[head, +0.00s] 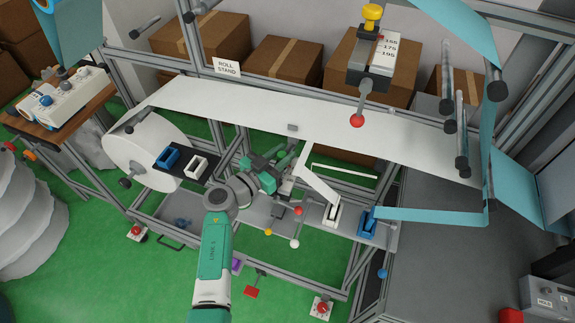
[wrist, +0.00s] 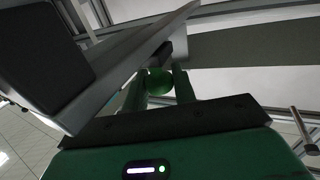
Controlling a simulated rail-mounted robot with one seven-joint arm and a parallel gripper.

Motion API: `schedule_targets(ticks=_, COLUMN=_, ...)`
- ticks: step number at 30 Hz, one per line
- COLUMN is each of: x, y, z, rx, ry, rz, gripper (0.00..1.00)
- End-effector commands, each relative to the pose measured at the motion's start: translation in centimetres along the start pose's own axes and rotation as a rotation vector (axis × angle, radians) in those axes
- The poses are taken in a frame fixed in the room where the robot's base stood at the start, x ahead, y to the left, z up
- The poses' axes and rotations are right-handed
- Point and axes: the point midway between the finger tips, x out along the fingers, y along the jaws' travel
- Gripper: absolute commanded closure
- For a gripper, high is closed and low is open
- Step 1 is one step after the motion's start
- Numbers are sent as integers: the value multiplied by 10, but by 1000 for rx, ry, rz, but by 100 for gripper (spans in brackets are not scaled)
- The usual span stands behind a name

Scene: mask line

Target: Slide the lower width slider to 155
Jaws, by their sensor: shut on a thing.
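My gripper (head: 280,160) is below the white web in the middle of the head view. In the wrist view its two green fingers (wrist: 160,80) are shut on a round green knob (wrist: 160,84), one finger on each side. The knob sits at the end of a dark block under a pale slanted plate (wrist: 125,65), which looks like the lower width slider's mount. The lower slider's scale and its setting cannot be read in either view; my gripper and arm cover much of it in the head view.
An upper scale plate (head: 388,50) marked 155, 175 and 195 stands above the white web (head: 330,118), with a yellow knob (head: 372,14). A red-ended lever (head: 357,120) hangs over the web. Frame bars and a white roll (head: 140,148) surround my arm.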

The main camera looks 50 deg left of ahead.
Motion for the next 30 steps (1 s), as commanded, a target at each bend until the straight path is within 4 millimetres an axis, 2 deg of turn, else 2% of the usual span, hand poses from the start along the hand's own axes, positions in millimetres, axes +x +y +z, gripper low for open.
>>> schedule_targets(ticks=5, x=0, y=1, z=4, rx=-1, ry=-8, rz=-3, gripper=100)
schedule_targets(ticks=6, x=0, y=1, z=4, rx=-1, ry=-9, rz=-3, gripper=69)
schedule_targets(ticks=8, x=0, y=1, z=4, rx=-1, ry=-8, rz=-2, gripper=58)
schedule_targets(ticks=9, x=0, y=1, z=4, rx=0, ry=-7, rz=-2, gripper=55)
schedule_targets(ticks=17, x=-2, y=1, z=3, rx=0, ry=-6, rz=-1, gripper=55)
schedule_targets(ticks=20, x=-16, y=1, z=3, rx=-1, ry=-5, rz=-2, gripper=55)
schedule_targets(ticks=27, x=-63, y=1, z=4, rx=0, ry=-7, rz=-3, gripper=55)
schedule_targets(ticks=30, x=-74, y=1, z=3, rx=0, ry=-6, rz=-2, gripper=55)
